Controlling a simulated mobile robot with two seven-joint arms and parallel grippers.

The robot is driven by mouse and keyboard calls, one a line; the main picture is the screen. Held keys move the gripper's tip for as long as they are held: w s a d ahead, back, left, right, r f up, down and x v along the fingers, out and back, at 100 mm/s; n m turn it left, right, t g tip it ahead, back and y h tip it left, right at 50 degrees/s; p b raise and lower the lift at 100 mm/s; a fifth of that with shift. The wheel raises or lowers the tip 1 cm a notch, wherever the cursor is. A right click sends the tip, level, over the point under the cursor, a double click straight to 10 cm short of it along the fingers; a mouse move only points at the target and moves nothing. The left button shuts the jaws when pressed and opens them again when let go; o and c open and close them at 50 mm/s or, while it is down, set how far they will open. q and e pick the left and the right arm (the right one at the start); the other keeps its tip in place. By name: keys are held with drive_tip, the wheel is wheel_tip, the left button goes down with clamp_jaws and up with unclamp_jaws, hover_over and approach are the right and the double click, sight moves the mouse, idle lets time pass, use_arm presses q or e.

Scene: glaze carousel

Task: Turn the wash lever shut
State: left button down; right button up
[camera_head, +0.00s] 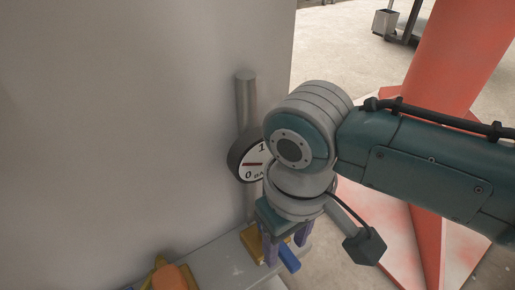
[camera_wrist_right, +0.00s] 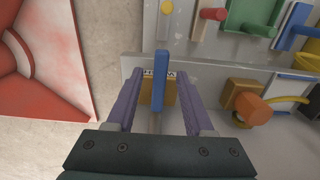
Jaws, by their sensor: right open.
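A blue lever (camera_head: 289,259) sits on a brass valve body (camera_head: 251,241) at the bottom of the head view. My right gripper (camera_head: 285,251) points down over it with its purple fingers apart. In the right wrist view the blue lever (camera_wrist_right: 160,80) runs lengthwise between the two fingers of the right gripper (camera_wrist_right: 160,72), with a gap on each side. The brass body (camera_wrist_right: 146,92) is behind the lever. A label there is partly covered by the lever, so I cannot read it whole. My left gripper is out of view.
A round gauge (camera_head: 248,162) on a grey pipe (camera_head: 246,95) stands behind the right wrist. An orange knob (camera_wrist_right: 254,109) is right of the lever. A red handle (camera_wrist_right: 209,15) and a green part (camera_wrist_right: 243,15) lie beyond. A red stand (camera_head: 450,60) is at right.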

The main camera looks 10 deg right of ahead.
drive_tip(key=shift+f, duration=0.4)
clamp_jaws()
idle(1.2)
